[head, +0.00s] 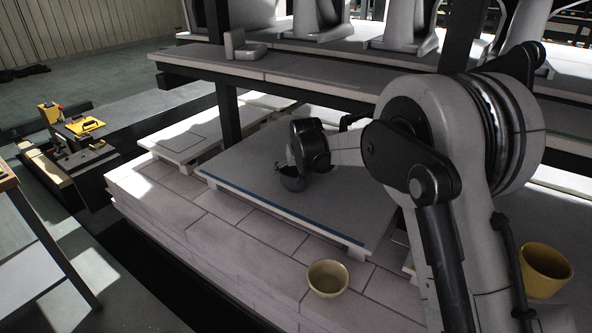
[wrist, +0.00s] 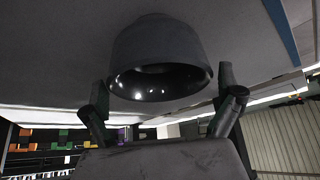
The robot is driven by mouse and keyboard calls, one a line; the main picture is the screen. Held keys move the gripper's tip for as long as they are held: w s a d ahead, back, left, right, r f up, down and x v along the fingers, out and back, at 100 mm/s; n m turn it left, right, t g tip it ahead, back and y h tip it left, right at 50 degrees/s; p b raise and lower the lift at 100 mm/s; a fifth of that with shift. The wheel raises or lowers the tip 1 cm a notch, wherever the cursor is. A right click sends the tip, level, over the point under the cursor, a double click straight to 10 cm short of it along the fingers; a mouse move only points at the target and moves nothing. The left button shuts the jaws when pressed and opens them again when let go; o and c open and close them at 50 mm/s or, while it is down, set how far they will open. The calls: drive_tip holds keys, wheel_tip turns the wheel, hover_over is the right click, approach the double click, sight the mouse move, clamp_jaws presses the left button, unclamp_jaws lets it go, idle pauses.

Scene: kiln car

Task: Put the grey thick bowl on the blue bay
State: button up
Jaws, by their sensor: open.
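The grey thick bowl (head: 293,184) stands on the grey slab with a blue front edge, the blue bay (head: 345,205), on the lower deck. My gripper (head: 287,166) is right at the bowl and partly covers it in the head view. In the wrist view the bowl (wrist: 160,50) shows its dark, glossy inside and thick rim. My gripper (wrist: 163,88) is open there, one finger on each side near the rim. I cannot tell whether either finger touches it. The blue edge strip (wrist: 282,32) shows at the upper right of the wrist view.
A yellowish bowl (head: 328,278) sits on the bricks in front of the slab. A yellow pot (head: 545,270) stands at the right. A shelf (head: 300,68) and a dark post (head: 229,112) border the space around my arm. Another pale slab (head: 190,138) lies to the left.

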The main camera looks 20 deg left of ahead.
drive_tip(key=shift+r, duration=0.1)
drive_tip(key=shift+s+r, duration=0.1)
drive_tip(key=shift+r, duration=0.1)
drive_tip(key=p+v, duration=0.1)
drive_tip(key=v, duration=0.1)
drive_tip(key=shift+s+d+r, duration=0.1)
drive_tip(key=shift+d+r, duration=0.05)
drive_tip(key=shift+r, duration=0.1)
drive_tip(key=s+d+p, duration=0.2)
drive_tip(key=s+d, duration=0.4)
drive_tip(key=s, duration=0.4)
drive_tip(key=shift+s, duration=0.25)
